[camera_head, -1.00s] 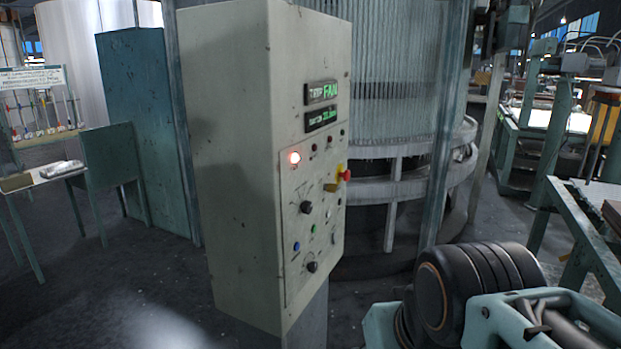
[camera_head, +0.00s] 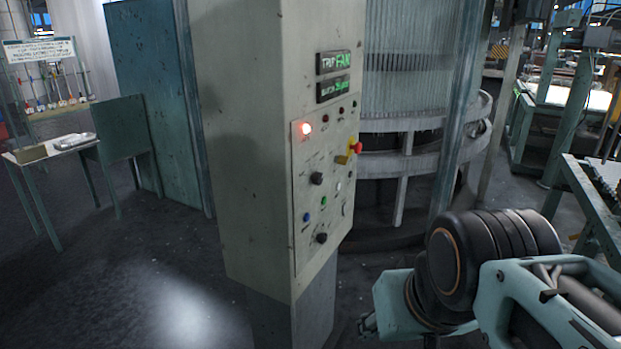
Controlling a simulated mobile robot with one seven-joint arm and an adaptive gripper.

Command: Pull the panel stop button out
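The panel (camera_head: 323,228) is on the front face of a tall beige cabinet (camera_head: 240,190) left of centre. The stop button (camera_head: 356,148) is red with a yellow part beside it, near the panel's upper right edge, and sticks out from the face. A lit red lamp (camera_head: 305,128) glows at the upper left of the panel. My arm shows at the lower right, well apart from the button. Only a small dark tip of the arm's end (camera_head: 368,324) shows at its left; the gripper's fingers cannot be made out.
A teal cabinet (camera_head: 153,95) and a small table (camera_head: 55,150) stand at left. A large ribbed machine with a round railing (camera_head: 400,163) stands behind the panel. A green-framed bench (camera_head: 585,200) is at right. The floor (camera_head: 150,290) at lower left is clear.

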